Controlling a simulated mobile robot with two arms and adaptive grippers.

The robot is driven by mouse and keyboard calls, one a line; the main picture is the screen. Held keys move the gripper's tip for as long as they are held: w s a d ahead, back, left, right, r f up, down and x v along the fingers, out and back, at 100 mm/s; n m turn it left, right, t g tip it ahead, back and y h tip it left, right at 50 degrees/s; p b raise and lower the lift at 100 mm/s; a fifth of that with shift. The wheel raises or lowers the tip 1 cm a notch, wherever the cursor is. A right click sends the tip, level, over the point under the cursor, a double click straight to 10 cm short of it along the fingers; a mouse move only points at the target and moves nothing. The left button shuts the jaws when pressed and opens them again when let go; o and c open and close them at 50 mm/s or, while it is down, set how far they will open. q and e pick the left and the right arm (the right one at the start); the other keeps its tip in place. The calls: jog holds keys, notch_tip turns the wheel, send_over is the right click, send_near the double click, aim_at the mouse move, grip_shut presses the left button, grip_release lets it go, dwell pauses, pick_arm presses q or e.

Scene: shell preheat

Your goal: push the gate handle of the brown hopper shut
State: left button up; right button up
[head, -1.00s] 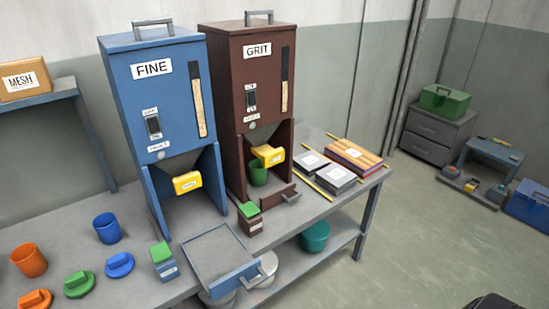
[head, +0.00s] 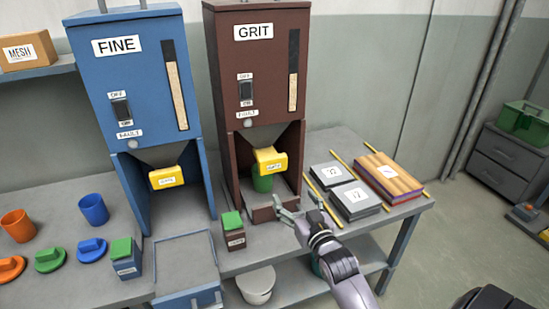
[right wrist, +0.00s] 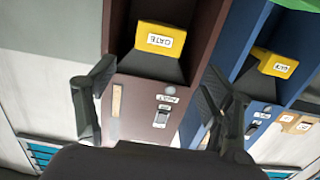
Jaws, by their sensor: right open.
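The brown hopper (head: 257,60), labelled GRIT, stands on the bench right of the blue hopper. Its yellow gate handle (head: 270,163) juts out at the front below the chute. A green cup (head: 263,184) stands under it in the hopper's bay. My right gripper (head: 300,200) is open and empty, in front of and below the gate handle, apart from it. In the right wrist view, turned upside down, the gate handle (right wrist: 158,40) shows beyond and between the open fingers (right wrist: 158,70). My left gripper is not in view.
The blue hopper (head: 125,60) has its own yellow gate handle (head: 166,178). A small green-topped box (head: 233,230) stands close left of my right gripper. Grey packs (head: 349,200) and a striped stack (head: 388,178) lie to the right. Cups and lids sit at left.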

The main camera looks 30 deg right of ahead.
aim_at(274, 161)
jog(key=shift+o, duration=0.6)
jog(key=shift+d+r, duration=0.15)
jog(key=shift+r, duration=0.7)
jog(key=shift+o, duration=0.6)
jog(key=shift+w+r, duration=0.25)
jog(key=shift+r, duration=0.05)
jog(key=shift+o, duration=0.9)
jog(key=x, duration=0.4)
jog(key=shift+w+a+r+p, duration=0.15)
jog(key=shift+a+p, duration=0.1)
jog(key=shift+p, duration=0.15)
jog(key=p+x, duration=0.1)
jog(key=x, duration=1.1)
jog(key=shift+w+d, duration=0.2)
jog(key=shift+w, duration=0.1)
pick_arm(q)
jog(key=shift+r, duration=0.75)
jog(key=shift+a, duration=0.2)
pick_arm(e)
jog(key=shift+c, duration=0.2)
